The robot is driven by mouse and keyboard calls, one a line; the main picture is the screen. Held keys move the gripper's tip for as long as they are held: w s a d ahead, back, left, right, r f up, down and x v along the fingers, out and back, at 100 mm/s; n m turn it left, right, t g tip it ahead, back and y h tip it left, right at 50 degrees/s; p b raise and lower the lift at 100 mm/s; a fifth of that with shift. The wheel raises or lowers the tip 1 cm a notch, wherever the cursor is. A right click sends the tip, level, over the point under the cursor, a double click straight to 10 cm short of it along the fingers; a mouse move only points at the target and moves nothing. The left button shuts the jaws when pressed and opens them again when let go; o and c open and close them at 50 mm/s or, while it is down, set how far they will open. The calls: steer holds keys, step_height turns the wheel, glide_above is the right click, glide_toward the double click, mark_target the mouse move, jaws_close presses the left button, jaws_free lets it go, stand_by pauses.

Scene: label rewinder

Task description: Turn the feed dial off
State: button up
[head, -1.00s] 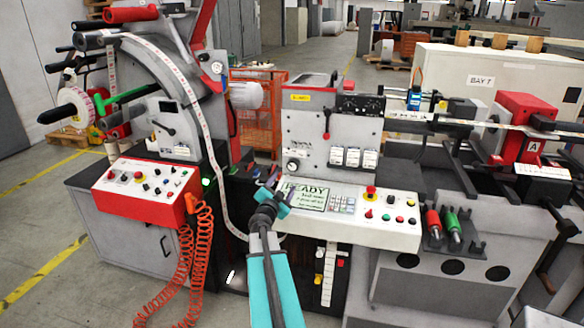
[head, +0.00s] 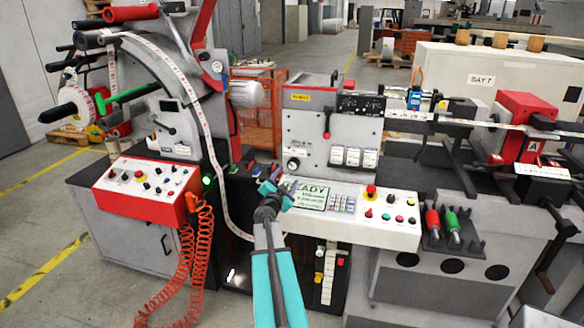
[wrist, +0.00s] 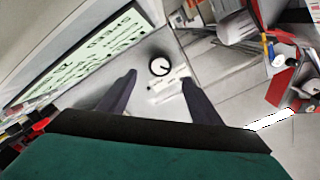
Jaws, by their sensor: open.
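In the wrist view a small round dial (wrist: 159,66) with a pale face, a dark rim and a dark pointer mark sits on a light grey panel. A small white label (wrist: 168,84) lies beside it. My gripper (wrist: 158,76) is open, with one dark finger on each side of the dial in that view. The fingers look apart from it; the height between cannot be told. In the head view my gripper (head: 275,188) is at the left end of the white control panel (head: 382,230), by the READY screen (head: 311,196).
The screen (wrist: 88,62) lies left of the dial in the wrist view. A red control box (head: 148,192) with coiled orange hoses (head: 203,250) stands left of my arm. A red button (head: 370,191) and several smaller buttons are to the right. Another round knob (head: 292,163) is on the upright face behind.

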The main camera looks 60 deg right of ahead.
mark_target(292, 166)
steer(key=shift+p+x, duration=1.05)
steer(key=shift+x, duration=3.9)
steer(key=c, duration=1.1)
steer(key=shift+f+m+b, duration=0.1)
steer(key=shift+m+b, duration=0.25)
steer(key=shift+m, duration=0.15)
steer(key=m+b, duration=0.2)
steer(key=m, duration=0.2)
steer(key=shift+b, duration=0.3)
steer(key=shift+m+b, duration=0.7)
steer(key=shift+m, duration=0.8)
